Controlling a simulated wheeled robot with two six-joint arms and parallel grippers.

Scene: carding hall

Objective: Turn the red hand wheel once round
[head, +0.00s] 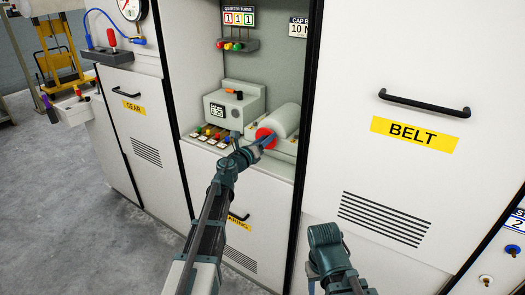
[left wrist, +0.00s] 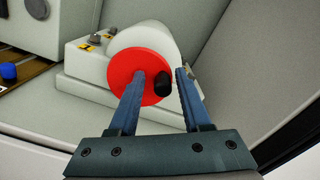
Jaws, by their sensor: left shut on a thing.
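The red hand wheel (head: 261,133) is a red disc on the front end of a pale rounded housing in the open middle bay of the cabinet. In the left wrist view the red disc (left wrist: 122,78) faces me, with a black knob (left wrist: 162,84) near its right edge. My left gripper (head: 269,142) reaches up to the wheel from below and partly hides it. In the left wrist view its two blue fingers (left wrist: 160,80) stand on either side of the knob, shut on it. My right arm shows at the bottom, but its gripper is out of sight.
A grey box with a small display (head: 217,111) stands left of the wheel housing. Several coloured buttons (head: 209,133) lie in front of it. A counter sign (head: 239,16) reading 1 1 1 hangs above. The BELT door (head: 404,180) with a black handle stands right.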

